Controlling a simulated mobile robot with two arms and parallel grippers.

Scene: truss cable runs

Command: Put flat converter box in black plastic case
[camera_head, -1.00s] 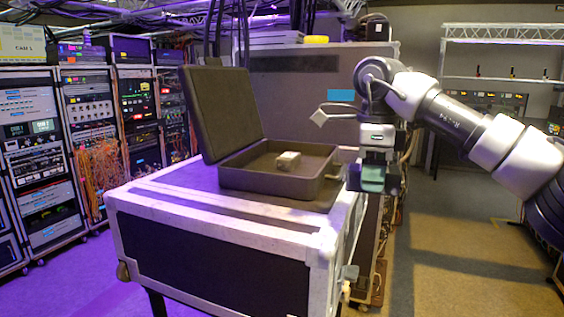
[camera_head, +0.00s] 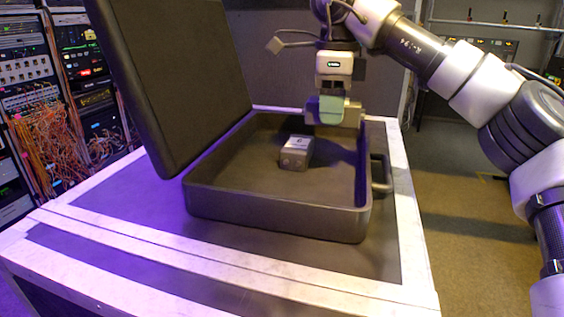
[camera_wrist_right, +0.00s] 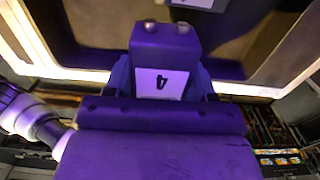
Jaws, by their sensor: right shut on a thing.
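The black plastic case (camera_head: 275,222) lies open on a flight case, its lid (camera_head: 175,75) tilted up at the left. My right gripper (camera_head: 332,112) is over the far right part of the case and shut on a small grey box (camera_head: 352,114), which I take to be the flat converter box. In the right wrist view this box (camera_wrist_right: 165,45) has a white label marked 4 and two round connectors at its end. Another small grey box (camera_head: 296,152) with a pale label sits on the case floor, just left of and below the held one. My left gripper is out of view.
The flight case top (camera_head: 115,195) has bare room left and in front of the black case. The case handle (camera_head: 381,173) sticks out at the right. Racks with orange cables (camera_head: 55,130) stand at the left. Open floor (camera_head: 465,235) lies at the right.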

